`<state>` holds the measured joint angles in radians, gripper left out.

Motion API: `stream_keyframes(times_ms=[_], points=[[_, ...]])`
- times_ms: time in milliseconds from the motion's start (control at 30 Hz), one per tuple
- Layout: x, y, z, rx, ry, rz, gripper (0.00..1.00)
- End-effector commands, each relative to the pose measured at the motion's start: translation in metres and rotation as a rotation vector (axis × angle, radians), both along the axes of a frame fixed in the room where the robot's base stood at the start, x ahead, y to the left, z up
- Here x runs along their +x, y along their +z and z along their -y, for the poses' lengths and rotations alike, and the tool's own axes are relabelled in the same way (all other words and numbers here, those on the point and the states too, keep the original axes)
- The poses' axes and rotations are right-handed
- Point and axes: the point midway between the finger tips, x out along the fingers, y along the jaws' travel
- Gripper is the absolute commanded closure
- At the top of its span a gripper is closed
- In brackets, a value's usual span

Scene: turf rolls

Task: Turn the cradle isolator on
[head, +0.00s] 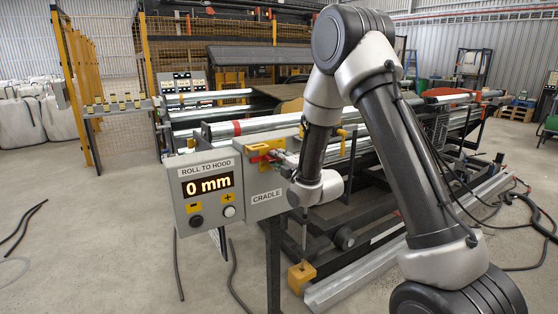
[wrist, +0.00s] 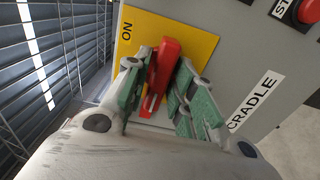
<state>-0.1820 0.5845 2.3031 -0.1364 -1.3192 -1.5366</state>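The cradle isolator is a red handle (wrist: 165,62) on a yellow plate (wrist: 196,42) marked ON, fixed to a grey box. In the head view the red handle (head: 259,158) lies roughly level on its plate (head: 253,151), above the CRADLE label (head: 266,196). In the wrist view the ON mark is at the plate's upper left, and the handle points up the picture. My gripper (wrist: 164,76) has its green-padded fingers on both sides of the handle, very close to it. Whether both pads touch it is unclear. In the head view my gripper (head: 284,161) partly hides the isolator.
A red stop button (wrist: 307,10) is at the wrist view's top right. To the left in the head view, a ROLL TO HOOD panel (head: 209,184) reads 0 mm, with a black and a white button. Machine rails stand behind; the floor at left is mostly open, with cables.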

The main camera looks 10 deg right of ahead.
Motion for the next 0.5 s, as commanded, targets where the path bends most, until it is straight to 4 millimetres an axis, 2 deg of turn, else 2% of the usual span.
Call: stream_keyframes(times_ms=[33, 100, 500], points=[[-0.0001, 0.0000, 0.0000, 0.000, 0.000, 0.000, 0.90], [-0.0001, 0.0000, 0.0000, 0.000, 0.000, 0.000, 1.00], [-0.0003, -0.0003, 0.0000, 0.043, 0.000, -0.015, 1.00]])
